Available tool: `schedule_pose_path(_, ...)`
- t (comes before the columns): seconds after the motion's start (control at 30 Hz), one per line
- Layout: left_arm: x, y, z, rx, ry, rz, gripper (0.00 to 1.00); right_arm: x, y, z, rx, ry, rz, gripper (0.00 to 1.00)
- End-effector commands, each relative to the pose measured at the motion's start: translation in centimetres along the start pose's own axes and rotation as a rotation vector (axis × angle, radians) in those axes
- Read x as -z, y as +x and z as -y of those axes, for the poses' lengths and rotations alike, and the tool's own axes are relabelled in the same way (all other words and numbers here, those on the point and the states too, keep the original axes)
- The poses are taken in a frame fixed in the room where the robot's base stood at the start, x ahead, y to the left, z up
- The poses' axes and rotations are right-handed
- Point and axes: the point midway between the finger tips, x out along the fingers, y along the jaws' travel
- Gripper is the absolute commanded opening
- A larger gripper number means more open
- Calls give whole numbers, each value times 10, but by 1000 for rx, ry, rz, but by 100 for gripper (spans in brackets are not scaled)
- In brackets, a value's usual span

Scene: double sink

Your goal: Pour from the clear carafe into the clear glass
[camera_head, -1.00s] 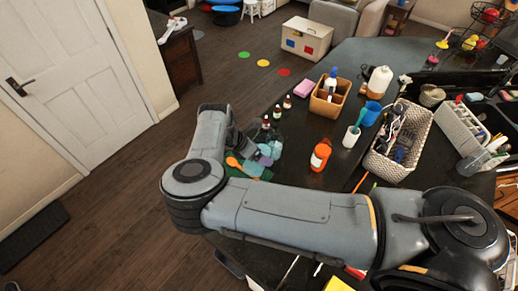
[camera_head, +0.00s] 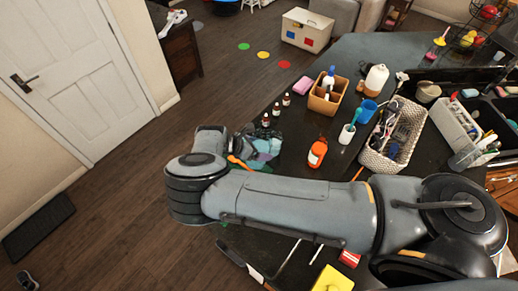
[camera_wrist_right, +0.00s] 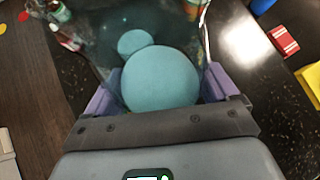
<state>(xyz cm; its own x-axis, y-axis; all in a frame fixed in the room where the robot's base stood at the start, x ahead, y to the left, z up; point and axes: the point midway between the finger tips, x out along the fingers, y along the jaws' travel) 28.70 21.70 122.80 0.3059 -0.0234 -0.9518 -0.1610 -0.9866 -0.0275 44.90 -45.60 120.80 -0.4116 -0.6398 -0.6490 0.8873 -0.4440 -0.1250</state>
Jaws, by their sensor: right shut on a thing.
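My right gripper (camera_wrist_right: 160,95) is shut on the clear carafe (camera_wrist_right: 200,45), with one purple finger pad on each side of it. A large and a small teal round patch show within the see-through carafe in the right wrist view. In the head view, my right arm comes in from the right and crosses the front of the counter. The carafe is hard to separate there from the teal and purple patches (camera_head: 264,147) beside the right gripper (camera_head: 250,148). I cannot make out the clear glass with certainty in either view. My left gripper is not in view.
Small dark bottles (camera_head: 275,110), an orange bottle (camera_head: 317,152), a white cup (camera_head: 346,134) and a wicker basket (camera_head: 374,163) stand on the dark counter (camera_head: 298,125). A red box (camera_wrist_right: 283,40) and a yellow thing (camera_wrist_right: 309,78) lie right of my gripper. The floor is left.

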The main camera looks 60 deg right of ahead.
Motion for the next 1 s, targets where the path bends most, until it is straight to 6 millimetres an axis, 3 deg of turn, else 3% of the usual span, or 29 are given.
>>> schedule_pose_path(0.6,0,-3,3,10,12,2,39,-18,-17,4,-42,114,302,29)
schedule_pose_path(1.0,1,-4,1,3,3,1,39,-21,-19,5,-48,132,343,29)
